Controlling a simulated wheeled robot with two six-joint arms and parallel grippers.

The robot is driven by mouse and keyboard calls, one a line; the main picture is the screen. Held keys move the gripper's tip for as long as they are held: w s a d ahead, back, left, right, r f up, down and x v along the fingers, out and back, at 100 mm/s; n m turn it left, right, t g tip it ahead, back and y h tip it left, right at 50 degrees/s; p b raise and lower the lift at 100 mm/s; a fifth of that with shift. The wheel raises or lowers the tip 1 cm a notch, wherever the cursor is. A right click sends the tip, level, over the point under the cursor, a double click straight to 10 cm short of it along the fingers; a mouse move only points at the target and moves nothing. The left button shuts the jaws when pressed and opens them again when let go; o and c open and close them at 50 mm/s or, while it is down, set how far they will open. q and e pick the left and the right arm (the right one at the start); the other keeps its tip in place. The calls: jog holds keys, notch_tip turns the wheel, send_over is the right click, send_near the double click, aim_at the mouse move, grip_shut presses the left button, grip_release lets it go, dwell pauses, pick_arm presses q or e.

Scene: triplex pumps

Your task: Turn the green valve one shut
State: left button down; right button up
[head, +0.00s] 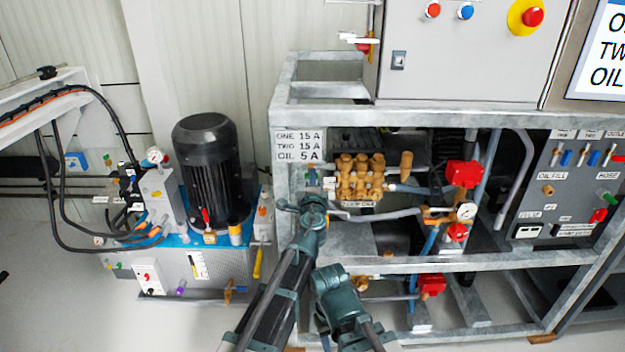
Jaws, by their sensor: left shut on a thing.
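My left gripper (313,198) is at the left end of the upper pump bay, just below the label plate of the frame. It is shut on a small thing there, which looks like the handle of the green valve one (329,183). Only a bit of green shows beside the gripper. My gripper and wrist hide most of the valve, so the handle's angle cannot be told. The brass triplex pump (360,178) is just right of it. My right gripper cannot be made out in this view.
A grey metal frame (430,262) surrounds the pump bays. Red valve boxes (464,174) and a gauge (466,211) are to the right. A control cabinet (455,55) stands above.

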dwell(0.4)
pick_arm(q)
jog(key=c, duration=0.8)
grip_release()
